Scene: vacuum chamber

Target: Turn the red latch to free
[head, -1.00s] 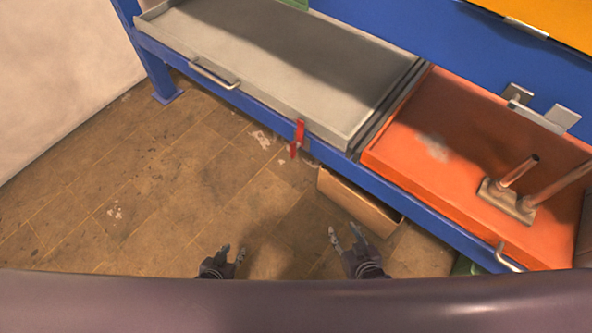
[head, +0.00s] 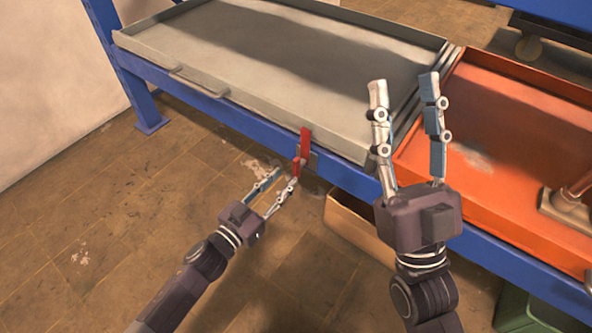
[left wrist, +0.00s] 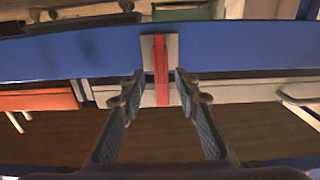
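The red latch (head: 302,152) is on the blue front rail, at the front edge of the grey tray. In the left wrist view the latch (left wrist: 161,68) stands upright on a pale plate, ahead of and between my fingers. My left gripper (head: 281,177) is open just in front of the latch's lower end; contact cannot be told. It also shows open in the left wrist view (left wrist: 152,82). My right gripper (head: 405,85) is open and empty, with its fingers pointing up in the picture, over the border of the grey and orange trays.
The grey tray (head: 225,92) has a handle (head: 199,82) on its front. The orange tray (head: 500,115) lies to the right with metal fittings. A cardboard box (head: 352,225) sits below the blue rail (head: 352,180). The floor at left is clear.

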